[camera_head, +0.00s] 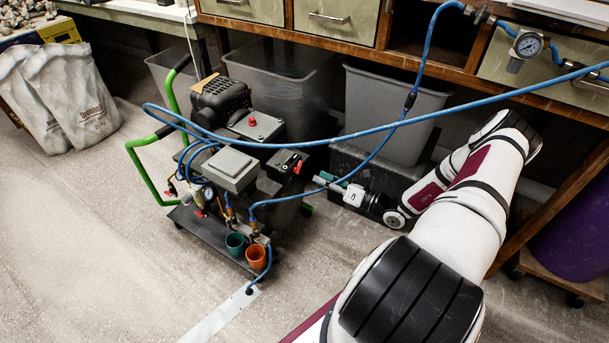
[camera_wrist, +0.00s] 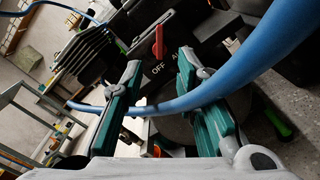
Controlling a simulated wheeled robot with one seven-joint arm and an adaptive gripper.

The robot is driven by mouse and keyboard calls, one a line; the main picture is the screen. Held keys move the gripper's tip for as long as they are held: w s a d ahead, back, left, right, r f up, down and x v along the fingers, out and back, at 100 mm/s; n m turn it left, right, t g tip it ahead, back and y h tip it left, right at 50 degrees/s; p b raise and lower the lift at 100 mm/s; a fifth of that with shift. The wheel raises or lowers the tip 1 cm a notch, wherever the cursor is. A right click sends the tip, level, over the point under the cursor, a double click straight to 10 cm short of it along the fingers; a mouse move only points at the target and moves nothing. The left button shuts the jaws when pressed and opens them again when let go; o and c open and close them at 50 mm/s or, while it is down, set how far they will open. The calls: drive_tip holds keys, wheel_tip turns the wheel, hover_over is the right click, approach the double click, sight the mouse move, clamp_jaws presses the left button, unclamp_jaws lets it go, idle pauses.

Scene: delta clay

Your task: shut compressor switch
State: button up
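The compressor (camera_head: 235,150) stands on a green-handled cart. Its switch is a red lever (camera_wrist: 158,42) on a black box, with "OFF" and a partly hidden label starting "A" printed beside it. In the head view the red switch (camera_head: 298,167) shows small at the box's right side. My gripper (camera_head: 321,180) is right of and slightly below the switch. In the wrist view my gripper (camera_wrist: 160,63) is open, its teal fingers apart, with the lever ahead between the tips, seemingly untouched. I cannot tell the lever's set position for certain.
A blue hose (camera_wrist: 225,85) crosses the wrist view by my fingers; contact is unclear. It also hangs across the head view (camera_head: 345,138). Grey bins (camera_head: 385,110) stand behind under the workbench (camera_head: 400,62). Teal and orange cups (camera_head: 257,258) sit on the cart.

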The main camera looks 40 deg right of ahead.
sight(298, 167)
drive_tip(key=b+x, duration=0.2)
drive_tip(key=x, duration=0.5)
drive_tip(key=shift+w, duration=0.1)
drive_tip(key=shift+c, duration=0.3)
clamp_jaws()
